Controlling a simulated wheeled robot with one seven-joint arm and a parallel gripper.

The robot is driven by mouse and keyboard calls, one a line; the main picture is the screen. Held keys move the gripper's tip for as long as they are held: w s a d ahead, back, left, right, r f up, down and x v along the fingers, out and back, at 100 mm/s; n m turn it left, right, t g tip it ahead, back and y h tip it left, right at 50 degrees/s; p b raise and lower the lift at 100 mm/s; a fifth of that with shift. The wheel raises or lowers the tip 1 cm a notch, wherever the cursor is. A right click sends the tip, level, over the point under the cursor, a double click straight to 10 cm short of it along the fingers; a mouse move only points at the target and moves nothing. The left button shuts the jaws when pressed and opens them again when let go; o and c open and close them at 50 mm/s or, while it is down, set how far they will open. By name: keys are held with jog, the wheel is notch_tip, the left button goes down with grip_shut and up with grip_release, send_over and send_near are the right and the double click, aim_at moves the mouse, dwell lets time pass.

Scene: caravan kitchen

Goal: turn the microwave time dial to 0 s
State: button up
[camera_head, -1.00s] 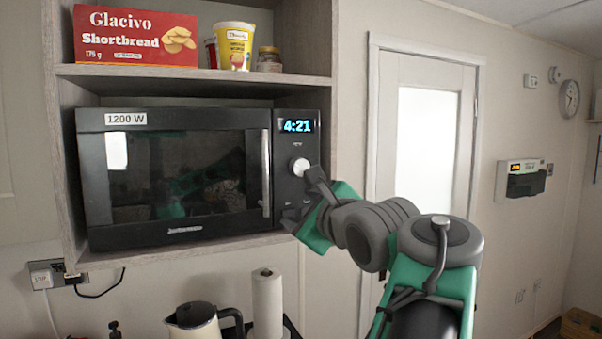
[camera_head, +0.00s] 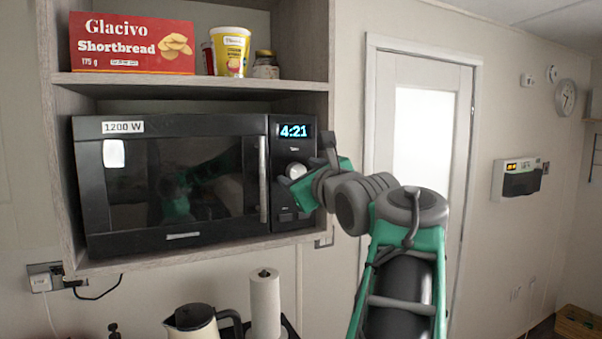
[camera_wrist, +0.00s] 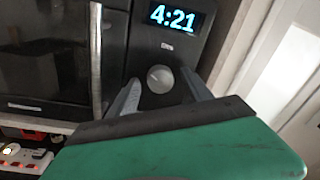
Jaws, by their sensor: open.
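The black microwave (camera_head: 91,185) sits on the shelf, its door closed. Its display (camera_head: 293,131) reads 4:21; it also reads 4:21 in the wrist view (camera_wrist: 177,17). The silver round time dial (camera_head: 296,170) is on the panel below the display. In the wrist view the dial (camera_wrist: 160,79) lies between and just beyond the two fingers of my gripper (camera_wrist: 160,92). The fingers are open, one on either side of it, with gaps visible; I cannot tell whether they reach around it. In the head view, my wrist covers part of the panel to the dial's right.
The microwave's vertical door handle (camera_head: 263,180) stands left of the dial. The cabinet's right side wall (camera_head: 331,60) is close to my arm. Below are a kettle (camera_head: 190,318) and a paper roll (camera_head: 265,305). A white door (camera_head: 450,130) is at right.

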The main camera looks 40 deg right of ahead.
jog(key=shift+c, duration=0.4)
grip_shut()
jog(key=shift+n, duration=0.3)
